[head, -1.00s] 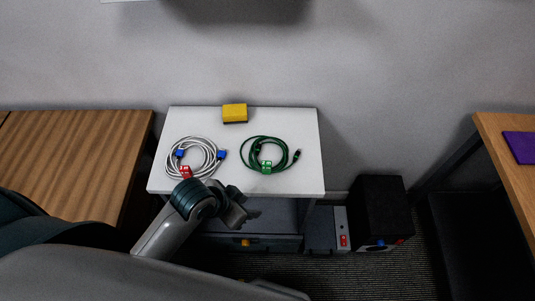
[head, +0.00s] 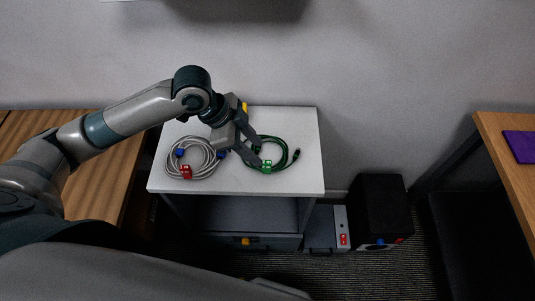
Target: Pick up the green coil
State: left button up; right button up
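The green coil (head: 284,164) lies on the right half of the small white table (head: 303,124), with a green clip (head: 266,166) at its front side. My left gripper (head: 258,156) is over the coil's left side, fingers spread apart and pointing down toward it. Nothing shows between its fingers. The gripper hides part of the coil's left edge, and I cannot tell whether it touches the coil. My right gripper is not in view.
A grey-white coil (head: 205,169) with blue plugs and a red clip (head: 186,172) lies just left of the gripper. A yellow block (head: 245,107) at the table's back is mostly hidden by my arm. A black box (head: 380,208) stands on the floor at right.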

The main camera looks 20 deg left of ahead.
pick_arm(q)
jog(key=a+r+g, duration=0.1)
jog(key=a+r, duration=0.3)
jog(key=shift+w+a+r+m+y, duration=0.15)
jog(key=shift+w+a+m+y, duration=0.15)
jog(key=shift+w+a+y, duration=0.1)
jog(key=p, duration=0.4)
send_over(258, 170)
jog(key=shift+a+f, duration=0.1)
jog(key=shift+f, duration=5.55)
